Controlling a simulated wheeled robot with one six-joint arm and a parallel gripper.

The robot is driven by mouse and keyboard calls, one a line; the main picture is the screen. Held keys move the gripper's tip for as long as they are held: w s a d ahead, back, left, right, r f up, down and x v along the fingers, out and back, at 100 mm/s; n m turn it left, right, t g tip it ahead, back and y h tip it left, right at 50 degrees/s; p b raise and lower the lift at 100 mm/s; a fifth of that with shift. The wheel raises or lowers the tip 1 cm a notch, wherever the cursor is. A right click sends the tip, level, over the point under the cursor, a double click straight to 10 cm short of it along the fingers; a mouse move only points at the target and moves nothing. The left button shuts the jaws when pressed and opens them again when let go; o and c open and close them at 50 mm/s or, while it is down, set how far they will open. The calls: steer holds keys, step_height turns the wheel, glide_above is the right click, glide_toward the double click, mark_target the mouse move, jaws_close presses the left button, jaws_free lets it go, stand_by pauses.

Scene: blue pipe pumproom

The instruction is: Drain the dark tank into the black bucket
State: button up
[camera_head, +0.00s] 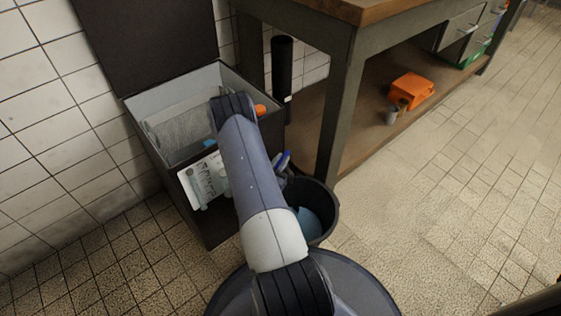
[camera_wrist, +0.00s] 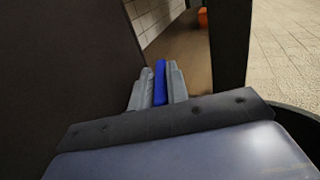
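The dark tank (camera_head: 190,190) stands against the tiled wall with its lid (camera_head: 145,40) raised. A pale, textured surface shows inside it. A white label plate (camera_head: 203,180) is on its front. The black bucket (camera_head: 331,203) stands on the floor to the right of the tank, partly hidden by my arm. A light blue patch (camera_head: 308,222) shows inside it; I cannot tell what it is. My gripper (camera_wrist: 160,85) is at the tank's right side, above the bucket. Its fingers are closed around a blue handle (camera_wrist: 160,72), which also shows in the head view (camera_head: 284,158).
A workbench (camera_head: 344,100) with a lower shelf stands right of the tank, one leg close behind the bucket. A black cylinder (camera_head: 282,65) hangs or stands beside it. An orange box (camera_head: 412,87) and a small grey cup (camera_head: 391,117) sit on the shelf. The floor at right is clear.

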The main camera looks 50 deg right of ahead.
jaws_close()
steer(key=shift+w+m+g+b, duration=0.1)
steer(key=shift+m+g+b, duration=0.4)
steer(key=shift+m+g, duration=0.5)
steer(key=shift+o, duration=2.3)
jaws_free()
